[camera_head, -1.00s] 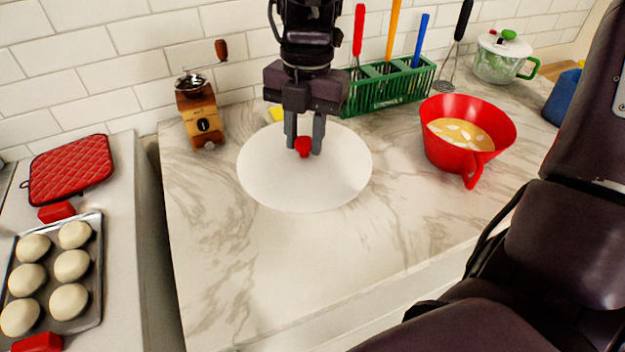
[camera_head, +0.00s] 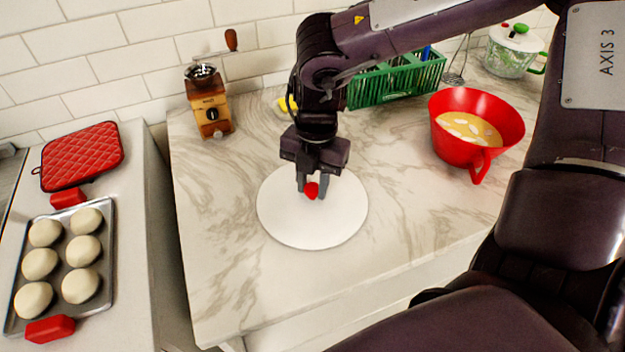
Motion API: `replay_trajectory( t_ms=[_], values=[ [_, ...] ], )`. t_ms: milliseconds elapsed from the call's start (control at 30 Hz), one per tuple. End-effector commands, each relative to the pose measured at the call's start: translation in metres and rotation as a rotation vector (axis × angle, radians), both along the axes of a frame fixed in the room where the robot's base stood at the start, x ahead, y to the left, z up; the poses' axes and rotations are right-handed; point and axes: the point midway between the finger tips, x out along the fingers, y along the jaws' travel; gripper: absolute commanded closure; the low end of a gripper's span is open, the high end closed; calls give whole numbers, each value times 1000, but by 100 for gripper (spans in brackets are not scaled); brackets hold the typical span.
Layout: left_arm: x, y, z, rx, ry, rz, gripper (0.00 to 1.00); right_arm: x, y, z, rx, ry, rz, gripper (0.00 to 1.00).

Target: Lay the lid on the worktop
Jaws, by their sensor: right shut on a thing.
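The lid (camera_head: 313,229) is a white round disc with a red knob (camera_head: 311,190) at its middle. It is level, at or just above the marble worktop (camera_head: 220,220); I cannot tell whether it touches. My right gripper (camera_head: 312,188) points down from above, its two fingers shut on the red knob. My left gripper is not in view.
A wooden coffee grinder (camera_head: 210,105) stands behind left. A green rack (camera_head: 398,78) stands behind, partly hidden by my arm. A red bowl (camera_head: 448,148) with batter is at right, and a white-green pot (camera_head: 514,52) beyond. The worktop's front left is clear.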

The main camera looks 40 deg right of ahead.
Motion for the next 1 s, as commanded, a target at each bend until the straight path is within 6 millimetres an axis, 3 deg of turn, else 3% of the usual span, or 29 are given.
replay_trajectory(
  t_ms=[200, 233, 400, 800, 1000],
  values=[
    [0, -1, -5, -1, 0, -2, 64, 0, 0, -4, -1, -1, 0, 95],
    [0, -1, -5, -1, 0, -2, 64, 0, 0, -4, -1, -1, 0, 71],
    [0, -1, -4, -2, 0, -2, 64, 0, 0, -2, 0, 0, 0, 50],
    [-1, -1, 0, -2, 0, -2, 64, 1, 0, 6, -1, -3, 1, 50],
    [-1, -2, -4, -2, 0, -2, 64, 5, -5, 44, -1, -9, -1, 50]
  ],
)
